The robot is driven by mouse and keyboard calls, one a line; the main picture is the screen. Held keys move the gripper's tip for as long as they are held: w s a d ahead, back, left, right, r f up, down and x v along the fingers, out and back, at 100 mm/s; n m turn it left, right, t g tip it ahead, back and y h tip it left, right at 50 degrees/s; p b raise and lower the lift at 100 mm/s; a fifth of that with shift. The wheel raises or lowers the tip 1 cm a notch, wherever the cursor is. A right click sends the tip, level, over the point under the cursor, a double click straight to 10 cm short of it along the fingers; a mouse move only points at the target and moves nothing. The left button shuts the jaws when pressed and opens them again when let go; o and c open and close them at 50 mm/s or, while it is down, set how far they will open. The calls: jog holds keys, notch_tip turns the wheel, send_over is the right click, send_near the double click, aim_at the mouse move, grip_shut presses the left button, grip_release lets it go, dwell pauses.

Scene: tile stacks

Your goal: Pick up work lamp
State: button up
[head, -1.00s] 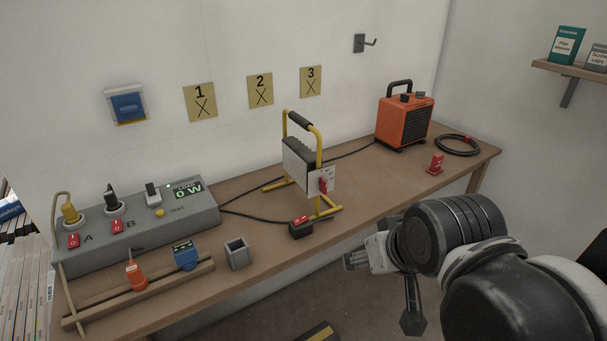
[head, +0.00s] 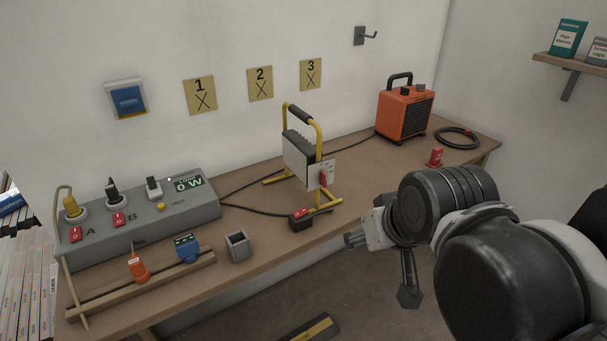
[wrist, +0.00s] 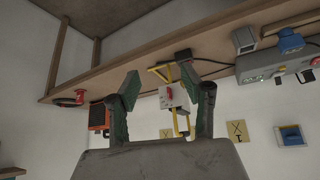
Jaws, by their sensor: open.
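The work lamp (head: 299,160) stands upright on the bench, with a yellow tube stand, a dark grip on top, a ribbed grey lamp head and a red switch on a pale plate. In the wrist view the lamp (wrist: 171,97) appears upside down, between my fingers in the picture. My gripper (head: 354,240) is off the bench's front edge, to the right of and below the lamp in the head view, apart from it. In the wrist view my gripper (wrist: 161,84) has its two green-padded fingers spread with nothing held.
A small black box with a red switch (head: 301,220) sits by the lamp's front foot. An orange heater (head: 404,112), a red clip-like item (head: 435,157) and a coiled cable (head: 457,138) are at right. A grey meter box (head: 145,220) and small cup (head: 238,246) are at left.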

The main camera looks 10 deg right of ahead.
jog(key=w+r+p, duration=0.3)
jog(key=w+r, duration=0.4)
jog(key=r, duration=0.1)
notch_tip(320, 180, up, 11)
jog(key=n+g+y+p, duration=0.1)
jog(key=n+g+p, duration=0.2)
jog(key=p, duration=0.9)
send_over(305, 119)
jog(key=s+d, duration=0.2)
jog(key=s, duration=0.1)
jog(key=p+x, duration=0.1)
jog(key=x, duration=1.3)
jog(key=shift+w, duration=0.1)
grip_shut()
jog(key=shift+r, duration=0.1)
